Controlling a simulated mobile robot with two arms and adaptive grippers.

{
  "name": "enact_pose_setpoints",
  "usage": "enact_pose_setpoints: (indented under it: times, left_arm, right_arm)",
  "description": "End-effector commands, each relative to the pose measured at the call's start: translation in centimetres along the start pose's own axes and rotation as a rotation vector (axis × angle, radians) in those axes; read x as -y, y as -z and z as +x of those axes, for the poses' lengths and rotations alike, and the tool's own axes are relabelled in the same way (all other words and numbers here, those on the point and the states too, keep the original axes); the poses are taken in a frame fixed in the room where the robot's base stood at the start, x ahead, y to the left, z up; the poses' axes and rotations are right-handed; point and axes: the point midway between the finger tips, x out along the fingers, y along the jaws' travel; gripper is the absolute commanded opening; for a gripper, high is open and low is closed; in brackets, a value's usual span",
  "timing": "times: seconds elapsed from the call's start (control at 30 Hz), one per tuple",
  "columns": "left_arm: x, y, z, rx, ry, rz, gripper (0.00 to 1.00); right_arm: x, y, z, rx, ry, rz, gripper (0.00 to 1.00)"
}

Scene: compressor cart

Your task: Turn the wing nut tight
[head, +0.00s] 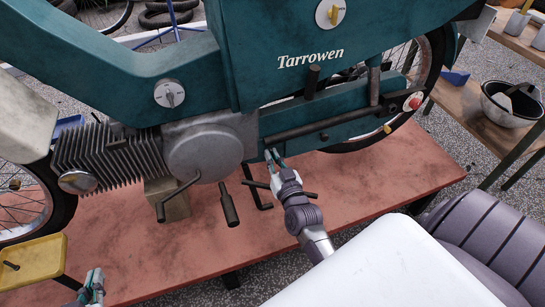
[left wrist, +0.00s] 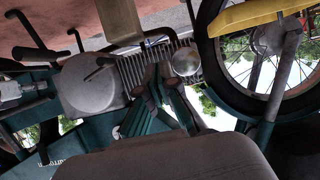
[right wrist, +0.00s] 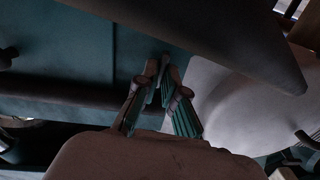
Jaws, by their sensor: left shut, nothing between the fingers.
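My right gripper (head: 273,157) is just below the dark rod along the lower edge of the teal motorcycle frame, right of the round engine cover. Its fingertips look close together in the right wrist view (right wrist: 160,68), but I cannot tell whether they meet or hold anything. My left gripper (head: 97,277) is shut and empty at the lower left, near the yellow tray; its fingers also show in the left wrist view (left wrist: 157,75). I cannot pick out the wing nut with certainty. A small yellow piece (head: 387,129) sits below the rod's right end, by a red-and-white cap (head: 414,102).
The motorcycle (head: 185,75) stands over a red bench top (head: 340,190). A crank lever (head: 174,199) and dark pegs (head: 229,205) stick out below the engine cover (head: 204,153). A yellow tray (head: 35,258) is at left. A wooden bench with a bowl (head: 510,103) is at right.

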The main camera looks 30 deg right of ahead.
Motion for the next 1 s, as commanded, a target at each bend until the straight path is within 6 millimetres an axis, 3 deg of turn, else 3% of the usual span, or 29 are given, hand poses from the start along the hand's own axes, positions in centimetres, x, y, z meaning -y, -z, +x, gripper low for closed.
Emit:
enact_pose_setpoints:
  times: [0.37, 0.67, 1.0]
  left_arm:
    - [0.0, -0.2, -0.1, 0.018, 0.0, 0.0, 0.0]
    - [0.8, -4.8, -2.0, 0.288, 0.018, -0.003, 0.0]
    - [1.7, -11.5, -7.8, 0.721, 0.042, -0.014, 0.0]
  right_arm:
    - [0.0, 0.1, 0.0, 0.0, 0.0, 0.017, 0.0]
    - [0.0, 0.2, 0.0, 0.002, 0.0, 0.162, 0.0]
    - [-0.2, 0.1, 0.0, 0.002, 0.0, 0.469, 0.0]
